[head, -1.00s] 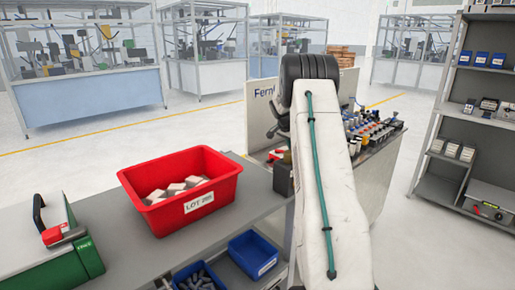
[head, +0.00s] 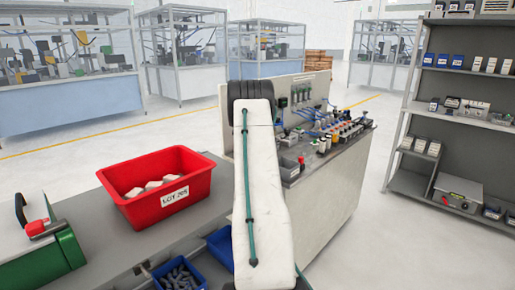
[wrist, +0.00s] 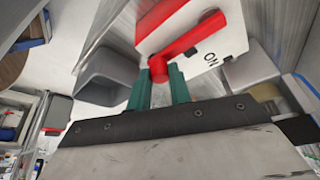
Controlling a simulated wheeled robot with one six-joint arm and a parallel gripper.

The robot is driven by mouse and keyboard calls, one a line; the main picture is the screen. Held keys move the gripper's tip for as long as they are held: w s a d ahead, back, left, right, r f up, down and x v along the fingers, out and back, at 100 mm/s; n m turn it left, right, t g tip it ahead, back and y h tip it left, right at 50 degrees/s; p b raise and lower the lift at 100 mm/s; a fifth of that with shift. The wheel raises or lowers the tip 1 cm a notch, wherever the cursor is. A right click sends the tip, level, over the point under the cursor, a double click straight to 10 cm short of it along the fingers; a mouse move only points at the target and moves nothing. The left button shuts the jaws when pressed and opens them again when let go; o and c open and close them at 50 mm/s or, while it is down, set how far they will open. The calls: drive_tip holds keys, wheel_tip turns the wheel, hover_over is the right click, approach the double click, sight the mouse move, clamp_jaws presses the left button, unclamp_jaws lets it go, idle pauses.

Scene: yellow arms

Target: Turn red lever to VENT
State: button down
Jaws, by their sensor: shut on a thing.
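The red lever (wrist: 188,42) is in the wrist view, lying diagonally over a white plate (wrist: 228,36) with a red border. My gripper (wrist: 158,74) has green fingers, shut on the lever's rounded lower-left end. Dark letters on the plate, upside down and like "ON", show below the lever. I see no VENT marking. In the head view my arm hides the gripper and the lever.
Grey block-like parts stand on both sides of the fingers in the wrist view (wrist: 108,75). In the head view a bench (head: 335,190) with hoses and fittings stands beyond my arm. A red bin (head: 165,212) sits on the grey table, left. Shelving (head: 405,175) stands right.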

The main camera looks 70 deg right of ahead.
drive_tip(key=c, duration=1.3)
unclamp_jaws()
drive_tip(key=shift+v, duration=3.9)
